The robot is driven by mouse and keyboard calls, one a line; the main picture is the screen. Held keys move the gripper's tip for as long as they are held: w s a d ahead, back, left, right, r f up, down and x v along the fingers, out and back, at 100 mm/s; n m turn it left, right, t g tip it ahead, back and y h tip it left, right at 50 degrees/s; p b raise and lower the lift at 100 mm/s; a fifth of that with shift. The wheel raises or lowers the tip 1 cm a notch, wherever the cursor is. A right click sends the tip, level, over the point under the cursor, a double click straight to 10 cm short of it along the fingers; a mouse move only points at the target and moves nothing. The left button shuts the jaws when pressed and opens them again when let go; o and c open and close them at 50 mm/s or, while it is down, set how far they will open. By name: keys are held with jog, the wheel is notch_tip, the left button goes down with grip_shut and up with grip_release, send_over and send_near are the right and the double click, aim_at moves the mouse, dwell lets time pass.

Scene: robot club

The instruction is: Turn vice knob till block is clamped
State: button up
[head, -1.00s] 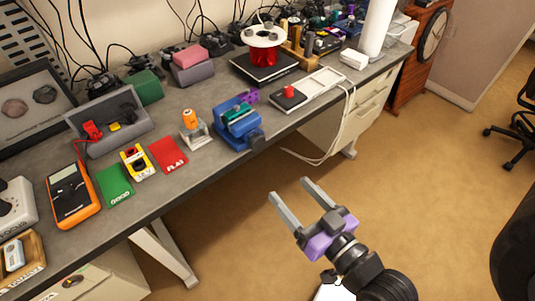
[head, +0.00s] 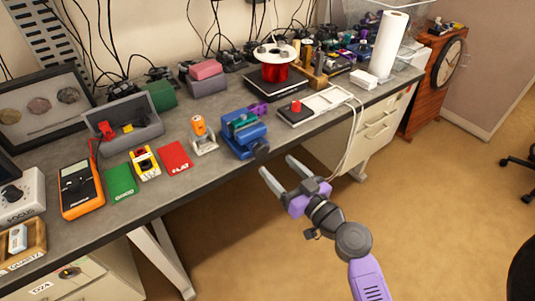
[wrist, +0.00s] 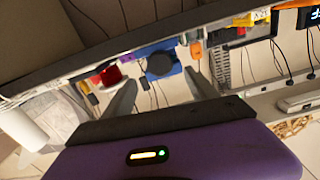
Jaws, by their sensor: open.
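The blue vice (head: 241,135) stands at the front edge of the grey bench, with a green block (head: 243,122) between its jaws. Whether the block is gripped tightly I cannot tell. The dark round vice knob (head: 260,148) faces the bench's front edge; it also shows in the wrist view (wrist: 159,63), in front of the blue vice body (wrist: 166,82). My gripper (head: 279,170) is open and empty, its two grey fingers pointing toward the knob from just in front of the bench, apart from it. In the wrist view the fingers (wrist: 162,92) lie either side below the knob.
An orange cylinder on a clear stand (head: 201,136) is left of the vice. A red FLAT card (head: 174,157) and a green GOOD card (head: 121,180) lie further left. A board with a red button (head: 298,110) is to the right. The floor before the bench is clear.

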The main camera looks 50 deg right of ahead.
aim_at(263, 152)
jog(key=shift+p+x, duration=1.05)
jog(key=shift+x, duration=2.1)
jog(key=c, duration=1.4)
